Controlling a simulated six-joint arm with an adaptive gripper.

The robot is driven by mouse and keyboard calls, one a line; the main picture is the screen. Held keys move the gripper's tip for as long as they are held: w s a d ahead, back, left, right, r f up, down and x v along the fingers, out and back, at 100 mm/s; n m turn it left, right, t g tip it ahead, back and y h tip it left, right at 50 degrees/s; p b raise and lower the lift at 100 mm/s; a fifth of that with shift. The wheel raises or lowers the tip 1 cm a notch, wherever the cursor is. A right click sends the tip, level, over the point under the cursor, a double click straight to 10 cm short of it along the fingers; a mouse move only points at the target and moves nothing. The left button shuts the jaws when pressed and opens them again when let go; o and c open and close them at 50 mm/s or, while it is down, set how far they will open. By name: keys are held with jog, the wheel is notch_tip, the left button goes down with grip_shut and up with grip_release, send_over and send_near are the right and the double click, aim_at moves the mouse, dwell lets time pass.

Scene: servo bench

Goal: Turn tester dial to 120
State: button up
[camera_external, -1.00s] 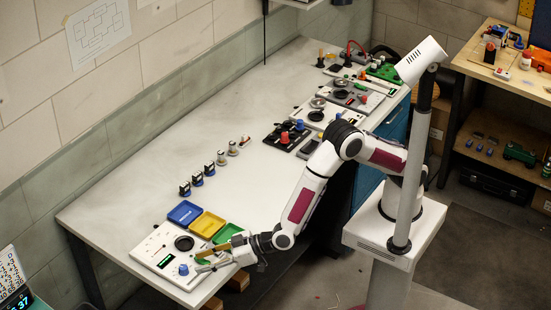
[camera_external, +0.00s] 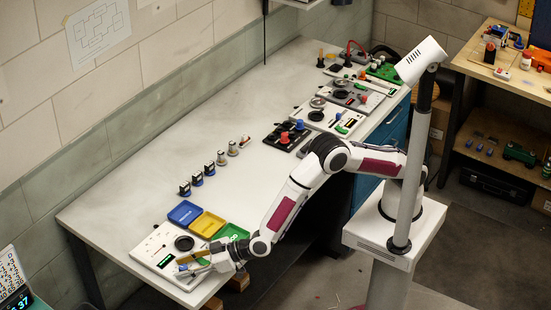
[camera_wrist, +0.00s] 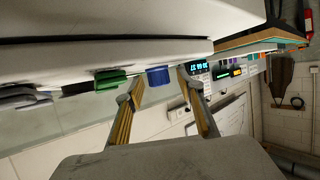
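The tester (camera_external: 150,249) is a white panel at the near left end of the bench, with a lit green display (camera_external: 166,260) and a round black recess (camera_external: 184,243). In the wrist view the dial is a blue knob (camera_wrist: 158,76), seen from the side. My gripper's yellow-padded fingers (camera_wrist: 160,85) are apart there, with the knob between or just beyond their tips. I see no clear contact. The dial's reading is not legible.
Blue (camera_external: 184,212), yellow (camera_external: 207,224) and green (camera_external: 233,232) trays stand beside the tester. A green part (camera_wrist: 110,79) sits near the knob in the wrist view. Several small stamp-like pieces (camera_external: 197,178) stand farther back. The bench's middle is clear.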

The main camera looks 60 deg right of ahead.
jog(key=shift+w+a+f, duration=0.1)
jog(key=shift+w, duration=0.05)
grip_shut()
jog(key=shift+m+t+h, duration=1)
jog(key=shift+m+h, duration=1)
jog(key=shift+h, duration=0.1)
jog(key=shift+m+h, duration=2.6)
jog(key=shift+h, duration=0.4)
grip_release()
jog(key=shift+t, duration=0.3)
